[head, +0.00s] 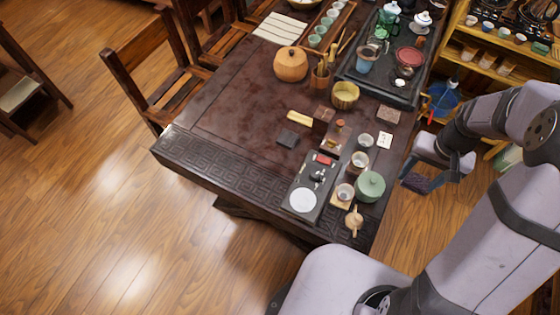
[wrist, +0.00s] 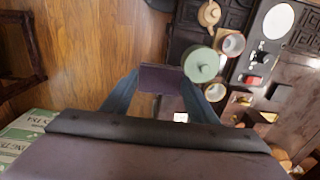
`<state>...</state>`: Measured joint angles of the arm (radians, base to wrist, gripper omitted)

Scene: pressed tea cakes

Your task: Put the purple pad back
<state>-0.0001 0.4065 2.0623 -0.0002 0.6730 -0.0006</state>
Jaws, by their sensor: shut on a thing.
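The purple pad (wrist: 160,79) is a thin dark purple square. It is held between the two bluish fingers of my gripper (wrist: 157,93) in the wrist view. In the head view the pad (head: 424,184) shows small and dark below my gripper (head: 420,178), off the right side of the dark carved tea table (head: 225,120). The gripper is shut on the pad and apart from the table.
On the table's near right stand a green lidded jar (head: 370,186), a black tray (head: 300,213) with a white disc, several cups and a small clay teapot (head: 354,221). A dark grey square (head: 288,138) lies left of them. Wooden shelves (head: 485,65) stand at right.

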